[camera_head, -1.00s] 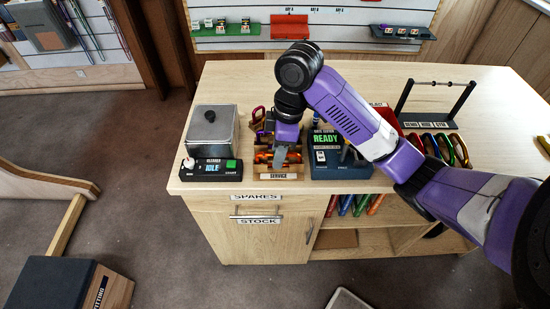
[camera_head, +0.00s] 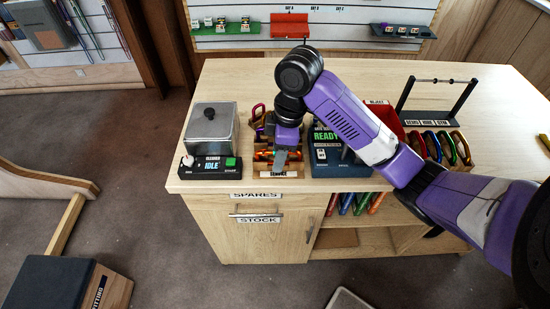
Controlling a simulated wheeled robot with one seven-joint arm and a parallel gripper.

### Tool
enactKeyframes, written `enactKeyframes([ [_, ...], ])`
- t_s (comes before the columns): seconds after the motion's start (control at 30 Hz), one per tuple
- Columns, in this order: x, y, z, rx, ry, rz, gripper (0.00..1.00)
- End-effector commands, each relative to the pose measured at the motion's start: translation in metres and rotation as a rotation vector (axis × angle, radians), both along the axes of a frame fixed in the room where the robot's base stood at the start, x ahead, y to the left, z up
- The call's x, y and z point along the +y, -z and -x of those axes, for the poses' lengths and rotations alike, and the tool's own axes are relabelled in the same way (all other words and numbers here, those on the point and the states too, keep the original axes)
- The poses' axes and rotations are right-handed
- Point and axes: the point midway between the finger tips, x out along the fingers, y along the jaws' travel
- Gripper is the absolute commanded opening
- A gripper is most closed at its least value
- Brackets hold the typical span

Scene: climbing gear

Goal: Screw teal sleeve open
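My gripper (camera_head: 281,159) points down over the wooden service tray (camera_head: 265,174) near the front edge of the counter. Its fingers are small and partly dark, so I cannot tell whether they are open or shut or touch anything. An orange carabiner (camera_head: 264,155) lies in the tray, just left of the fingers. A purple carabiner (camera_head: 258,113) and other gear stand behind, partly covered by my wrist. I cannot make out a teal sleeve clearly; it may be hidden at the fingers.
A grey lidded box (camera_head: 210,126) and a console reading IDLE (camera_head: 209,165) stand left of the tray. A dark blue READY box (camera_head: 327,158) is close on the right. A red reject bin (camera_head: 386,118), several coloured carabiners (camera_head: 440,147) and a black rack (camera_head: 437,101) stand farther right.

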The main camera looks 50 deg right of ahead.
Motion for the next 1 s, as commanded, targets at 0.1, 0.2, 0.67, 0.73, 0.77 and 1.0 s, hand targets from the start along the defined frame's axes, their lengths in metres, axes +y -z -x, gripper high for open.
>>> enactKeyframes([
  [0.1, 0.001, 0.006, 0.000, 0.001, 0.000, -0.002, 0.40],
  [0.2, 0.001, 0.009, 0.000, 0.001, 0.000, -0.002, 0.40],
  [0.67, 0.000, 0.012, 0.000, 0.002, 0.000, -0.001, 0.40],
  [0.73, 0.000, 0.012, 0.000, 0.002, 0.000, -0.001, 0.40],
  [0.77, -0.001, 0.012, -0.001, 0.002, 0.000, -0.001, 0.40],
  [1.0, -0.010, 0.012, -0.008, 0.001, -0.001, 0.000, 0.40],
])
